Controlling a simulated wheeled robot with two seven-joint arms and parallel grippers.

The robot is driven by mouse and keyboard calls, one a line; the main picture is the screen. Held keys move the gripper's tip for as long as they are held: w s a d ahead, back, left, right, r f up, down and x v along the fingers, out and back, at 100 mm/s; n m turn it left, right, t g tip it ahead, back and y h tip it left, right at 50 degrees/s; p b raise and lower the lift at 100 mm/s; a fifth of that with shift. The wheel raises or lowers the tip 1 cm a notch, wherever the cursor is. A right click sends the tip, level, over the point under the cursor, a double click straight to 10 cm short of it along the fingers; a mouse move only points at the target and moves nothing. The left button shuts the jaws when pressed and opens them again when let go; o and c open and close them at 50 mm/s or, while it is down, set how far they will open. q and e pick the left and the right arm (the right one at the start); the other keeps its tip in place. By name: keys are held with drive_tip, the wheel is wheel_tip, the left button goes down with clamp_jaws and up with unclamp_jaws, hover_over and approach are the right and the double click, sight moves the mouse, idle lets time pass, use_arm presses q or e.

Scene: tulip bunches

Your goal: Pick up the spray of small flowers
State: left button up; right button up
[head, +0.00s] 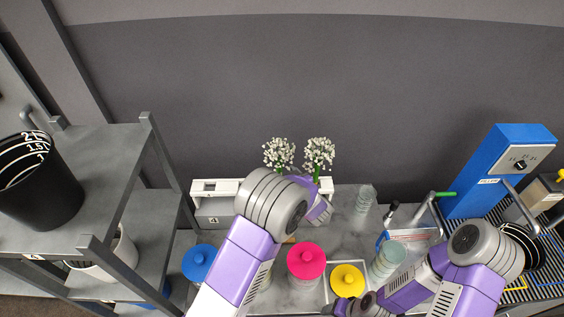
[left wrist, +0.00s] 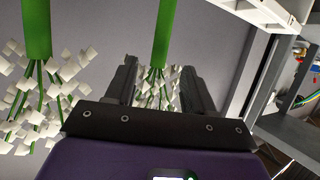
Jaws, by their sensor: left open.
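Two sprays of small white flowers stand upright side by side at the back of the counter in the head view, a left spray (head: 279,153) and a right spray (head: 319,154). Green shows below the right spray. My left gripper (head: 318,207) is just below the flowers, and my own arm hides much of it and the stems' lower parts. In the left wrist view, my left gripper (left wrist: 160,72) is open, with one spray (left wrist: 155,95) showing between its fingers; contact cannot be told. Another spray (left wrist: 38,95) hangs to the left there. My right gripper (head: 345,307) is low at the bottom edge, its jaws unclear.
Blue (head: 199,263), pink (head: 306,261) and yellow (head: 347,281) lidded containers stand at the front of the counter. Glasses (head: 365,198) stand to the right, near a blue machine (head: 489,175). A grey shelf (head: 112,150) with a black bucket (head: 38,190) stands left.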

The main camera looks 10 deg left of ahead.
sight(281, 169)
use_arm(q)
drive_tip(key=shift+w+a+f, duration=0.15)
drive_tip(key=shift+w+a, duration=0.1)
drive_tip(key=shift+a, duration=0.15)
drive_tip(key=x, duration=0.5)
drive_tip(key=shift+w+d+f, duration=0.15)
drive_tip(key=shift+w+f, duration=0.05)
drive_tip(key=shift+f, duration=0.05)
drive_tip(key=shift+c, duration=0.3)
clamp_jaws()
